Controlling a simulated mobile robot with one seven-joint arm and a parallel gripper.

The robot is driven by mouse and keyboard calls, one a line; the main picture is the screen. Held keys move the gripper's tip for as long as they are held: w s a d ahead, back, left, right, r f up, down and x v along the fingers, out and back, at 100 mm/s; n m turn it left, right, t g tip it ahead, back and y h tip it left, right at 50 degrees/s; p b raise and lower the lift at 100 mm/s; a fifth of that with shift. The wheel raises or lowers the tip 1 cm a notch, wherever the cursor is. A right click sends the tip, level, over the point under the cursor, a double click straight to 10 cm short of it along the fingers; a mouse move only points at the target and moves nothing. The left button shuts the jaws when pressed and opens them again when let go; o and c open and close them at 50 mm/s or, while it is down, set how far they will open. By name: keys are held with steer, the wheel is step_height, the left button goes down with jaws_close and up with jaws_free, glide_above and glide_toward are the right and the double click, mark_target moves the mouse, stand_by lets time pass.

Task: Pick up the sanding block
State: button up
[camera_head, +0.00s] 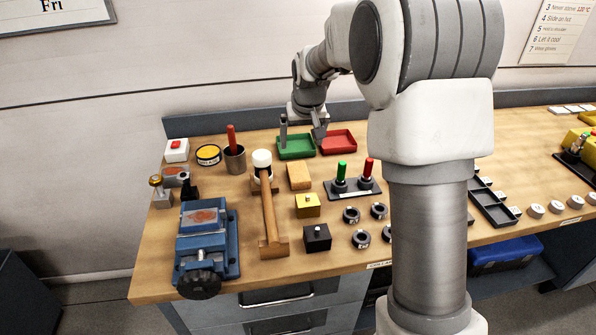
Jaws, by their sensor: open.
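The sanding block appears to be the plain tan block (299,177) lying on the wooden workbench, right of the mallet head. My gripper (301,141) is open, with its two fingers spread apart and pointing down over the green tray (296,153). It is behind the tan block, toward the back of the bench, and nothing shows between the fingers. The tan block is uncovered and apart from the gripper.
A white-headed mallet (270,215) lies left of the block. A stand with green and red handles (352,188) is to its right, and a yellow knobbed block (308,205) in front. A red tray (338,140) is beside the green one. My arm hides part of the bench.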

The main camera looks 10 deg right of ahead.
glide_above(298, 172)
steer(key=s, duration=0.2)
step_height(298, 172, down, 11)
steer(key=shift+s+a+r, duration=0.1)
steer(key=shift+s+a, duration=0.05)
steer(key=shift+d+p+x, duration=0.2)
steer(key=shift+p+x, duration=0.2)
steer(key=shift+x, duration=2.6)
steer(key=shift+f+b, duration=0.25)
steer(key=shift+b, duration=0.1)
steer(key=c, duration=1.3)
steer(key=shift+r+p, duration=0.5)
steer(key=shift+p, duration=0.05)
step_height(298, 172, up, 10)
steer(key=shift+f+b, duration=0.2)
steer(key=shift+b, duration=0.15)
